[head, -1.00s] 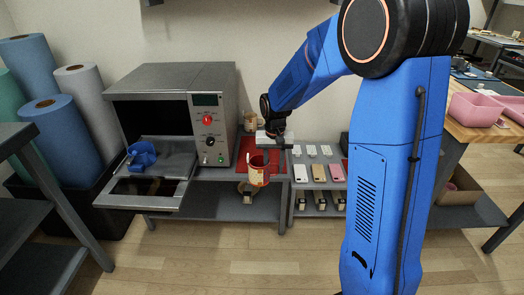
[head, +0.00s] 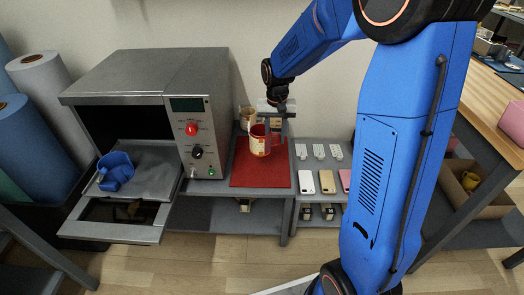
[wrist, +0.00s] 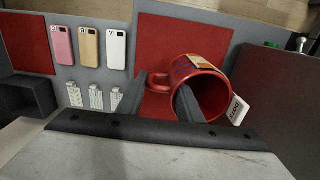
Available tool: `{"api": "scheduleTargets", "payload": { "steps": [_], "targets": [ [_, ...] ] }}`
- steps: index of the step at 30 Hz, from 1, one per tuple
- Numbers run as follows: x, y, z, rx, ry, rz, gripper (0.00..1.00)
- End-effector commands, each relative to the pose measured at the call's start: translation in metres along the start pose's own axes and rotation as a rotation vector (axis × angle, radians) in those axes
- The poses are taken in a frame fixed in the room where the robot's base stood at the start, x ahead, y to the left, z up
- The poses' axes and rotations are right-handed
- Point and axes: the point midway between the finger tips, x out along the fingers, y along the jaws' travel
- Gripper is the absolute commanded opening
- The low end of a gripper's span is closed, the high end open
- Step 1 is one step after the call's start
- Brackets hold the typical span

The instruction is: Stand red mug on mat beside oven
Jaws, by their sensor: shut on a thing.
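The red mug (head: 260,141), with a patterned band, is in my gripper (head: 277,110). It also shows in the wrist view (wrist: 208,73), where my gripper (wrist: 168,98) is shut on its wall, one finger inside and one outside. The mug's mouth faces the wrist camera. The red mat (head: 262,176) lies on the grey table right of the oven (head: 150,100), and it shows in the wrist view (wrist: 160,40). The mug is over the mat's back part; whether its base touches the mat I cannot tell.
A cream mug (head: 247,116) stands behind the red one. Phones (head: 327,181) and white pieces (head: 319,151) lie right of the mat. The mat's front part is clear.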

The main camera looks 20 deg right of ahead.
Motion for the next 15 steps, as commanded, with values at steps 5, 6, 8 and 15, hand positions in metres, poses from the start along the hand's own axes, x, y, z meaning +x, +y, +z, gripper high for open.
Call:
{"api": "scheduleTargets", "payload": {
  "steps": [5, 6, 8, 15],
  "targets": [
    [0.017, 0.0, 0.001, 0.0, -0.003, 0.001, 0.0],
    [0.024, 0.0, 0.001, 0.0, -0.004, 0.001, 0.0],
    [0.035, 0.0, 0.001, 0.0, -0.003, 0.001, 0.0],
    [0.061, 0.0, 0.0, 0.0, 0.0, 0.0, 0.0]
  ]
}}
